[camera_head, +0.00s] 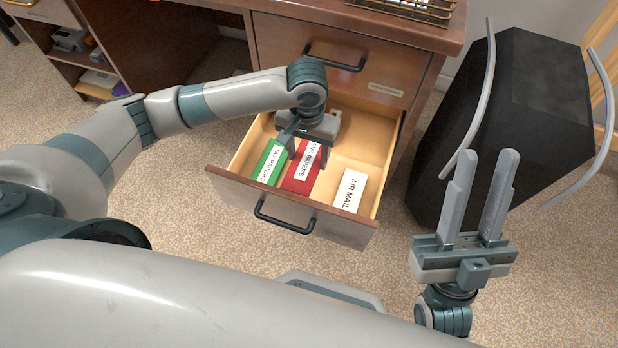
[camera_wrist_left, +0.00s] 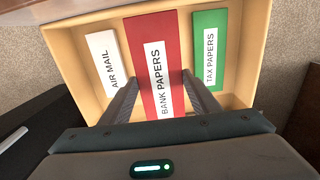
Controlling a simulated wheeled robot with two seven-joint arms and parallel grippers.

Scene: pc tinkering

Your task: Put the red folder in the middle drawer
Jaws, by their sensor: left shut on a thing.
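The red folder (camera_head: 301,176), labelled "BANK PAPERS" in the left wrist view (camera_wrist_left: 173,100), is between the fingers of my left gripper (camera_head: 307,142), which is shut on it. The folder is inside or just above the open drawer (camera_head: 290,208); I cannot tell if it touches the drawer bottom. In the drawer, a green "TAX PAPERS" folder (camera_head: 268,166) lies to its left and a white "AIR MAIL" item (camera_head: 349,190) to its right in the head view. My right gripper (camera_head: 487,190) is open and empty, right of the drawer.
A closed drawer (camera_head: 335,55) with a black handle is above the open one. A large black object (camera_head: 520,110) with grey curved bars stands to the right. A wire tray (camera_head: 415,8) is on the desk top. Carpet is clear in front.

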